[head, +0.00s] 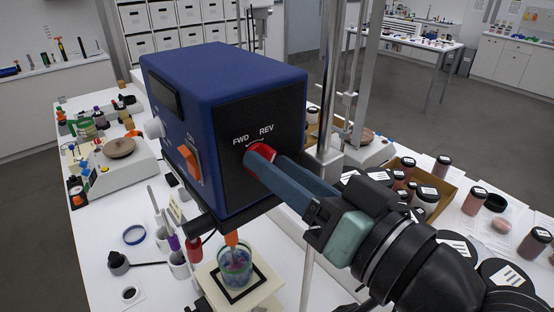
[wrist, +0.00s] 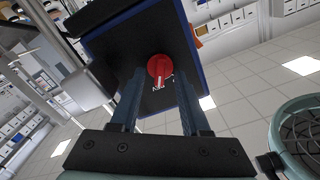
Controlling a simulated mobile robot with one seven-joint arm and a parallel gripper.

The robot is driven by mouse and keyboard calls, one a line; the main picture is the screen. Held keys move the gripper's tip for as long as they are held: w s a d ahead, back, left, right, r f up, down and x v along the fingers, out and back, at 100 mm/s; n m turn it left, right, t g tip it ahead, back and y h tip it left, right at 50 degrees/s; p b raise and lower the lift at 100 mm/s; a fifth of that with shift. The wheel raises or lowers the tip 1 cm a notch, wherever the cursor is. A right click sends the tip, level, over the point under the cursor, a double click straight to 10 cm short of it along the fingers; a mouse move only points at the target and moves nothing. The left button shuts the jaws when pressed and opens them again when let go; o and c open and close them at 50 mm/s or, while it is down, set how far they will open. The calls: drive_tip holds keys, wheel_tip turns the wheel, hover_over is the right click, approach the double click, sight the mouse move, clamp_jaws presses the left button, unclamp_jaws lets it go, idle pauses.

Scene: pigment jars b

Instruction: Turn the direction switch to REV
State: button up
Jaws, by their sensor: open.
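The direction switch is a red round knob (head: 262,151) on the black face of a blue machine (head: 225,100), below the white FWD and REV labels. It also shows in the wrist view (wrist: 159,67), with a pale mark on its lower part; I cannot tell which label it points to. My gripper (head: 272,163) is open, its two long blue-grey fingers reaching to the face at the knob. In the wrist view, the fingers stand either side of and below the knob, with gaps between. The near finger covers part of the knob in the head view.
An orange switch (head: 190,163) sits on the machine's side. A glass beaker (head: 235,266) stands on a pale plate below. A metal post (head: 328,80) rises close right of the machine. Jars (head: 427,197) and black lids crowd the bench beneath my arm.

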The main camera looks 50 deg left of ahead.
drive_tip(key=s+d+b, duration=0.1)
drive_tip(key=d+b, duration=0.3)
drive_tip(key=d, duration=0.8)
drive_tip(key=shift+d, duration=0.2)
drive_tip(key=w+d+r+m+t+h, duration=0.2)
drive_tip(key=w+r+m+t+h, duration=0.4)
drive_tip(key=w+t, duration=0.75)
drive_tip(key=s+d+r+m+t+h, duration=0.2)
drive_tip(key=s+d+r+t+h, duration=0.1)
drive_tip(key=r+t+h, duration=0.3)
drive_tip(key=s+d+r+m+t+h, duration=0.3)
drive_tip(key=s+d+r+t+h, duration=0.1)
drive_tip(key=d+r+t+h, duration=0.1)
drive_tip(key=shift+s+d+r+t+h, duration=0.3)
drive_tip(key=shift+r+t+h, duration=0.3)
drive_tip(key=shift+t, duration=0.25)
